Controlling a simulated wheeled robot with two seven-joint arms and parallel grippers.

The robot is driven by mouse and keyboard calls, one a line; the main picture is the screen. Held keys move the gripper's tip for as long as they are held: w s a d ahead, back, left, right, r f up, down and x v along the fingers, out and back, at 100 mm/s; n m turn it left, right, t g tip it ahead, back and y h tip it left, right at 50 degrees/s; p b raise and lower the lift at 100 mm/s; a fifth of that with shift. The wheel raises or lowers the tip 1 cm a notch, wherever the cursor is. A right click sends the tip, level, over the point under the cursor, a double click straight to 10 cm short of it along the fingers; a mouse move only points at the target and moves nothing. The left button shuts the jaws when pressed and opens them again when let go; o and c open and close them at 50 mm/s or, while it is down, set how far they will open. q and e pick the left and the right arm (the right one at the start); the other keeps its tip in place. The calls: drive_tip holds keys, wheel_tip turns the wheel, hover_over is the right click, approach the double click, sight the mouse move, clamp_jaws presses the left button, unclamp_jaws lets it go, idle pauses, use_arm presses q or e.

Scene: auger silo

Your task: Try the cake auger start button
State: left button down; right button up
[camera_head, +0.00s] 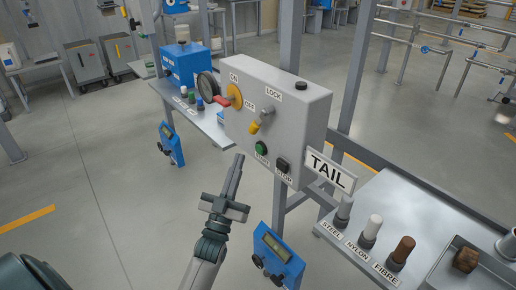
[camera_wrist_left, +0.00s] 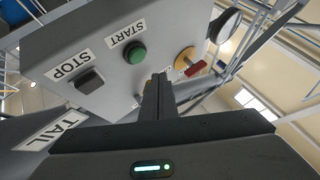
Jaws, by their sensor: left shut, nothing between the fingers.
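The grey control box (camera_head: 285,105) has a green START button (camera_head: 262,149) low on its front, with a black STOP button (camera_head: 282,164) to its right. In the left wrist view the green button (camera_wrist_left: 135,53) and the STOP button (camera_wrist_left: 89,80) show upside down. My left gripper (camera_head: 239,156) is shut and empty. Its fingertips point up toward the box, a little left of the START button and apparently apart from it. In the left wrist view the fingertips (camera_wrist_left: 158,78) appear beside the green button. My right gripper is in neither view.
A red handle on a yellow disc (camera_head: 235,96) and a yellow-ended knob (camera_head: 254,127) stick out above the buttons. A dark round disc (camera_head: 208,88) juts out left. A TAIL sign (camera_head: 331,169) and a bench of labelled samples (camera_head: 374,227) stand right.

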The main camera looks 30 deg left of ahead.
use_arm(q)
drive_tip(key=shift+s+a, duration=0.35)
drive_tip(key=shift+s, duration=0.5)
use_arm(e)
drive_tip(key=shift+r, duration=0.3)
use_arm(q)
drive_tip(key=shift+f, duration=0.1)
